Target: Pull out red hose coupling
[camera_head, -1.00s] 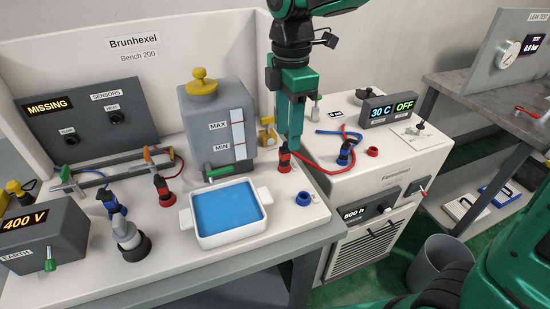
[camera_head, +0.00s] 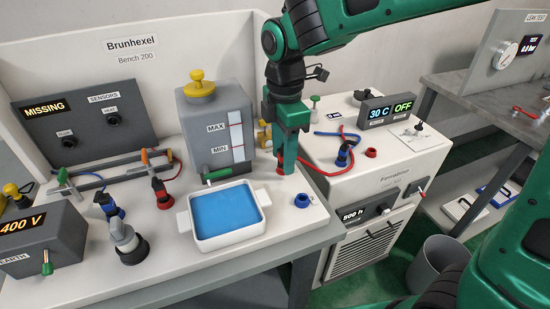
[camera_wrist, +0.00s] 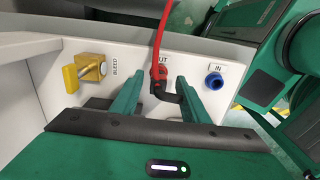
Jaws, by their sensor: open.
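The red hose coupling (camera_wrist: 158,73) shows in the wrist view with a black elbow below it and a red hose running up from it. It sits at the port beside a partly hidden label ending in "UT". My gripper (camera_wrist: 159,88) is open, with one green finger on each side of the coupling and gaps visible. In the head view my gripper (camera_head: 287,160) points down over the coupling at the bench's right end and hides most of it. Contact between fingers and coupling is not visible.
A blue port (camera_wrist: 214,81) labelled IN lies to the right, and a yellow bleed valve (camera_wrist: 89,70) to the left. In the head view a blue-filled tray (camera_head: 226,213) stands in front, left of my gripper. The grey tank (camera_head: 217,128) stands behind it.

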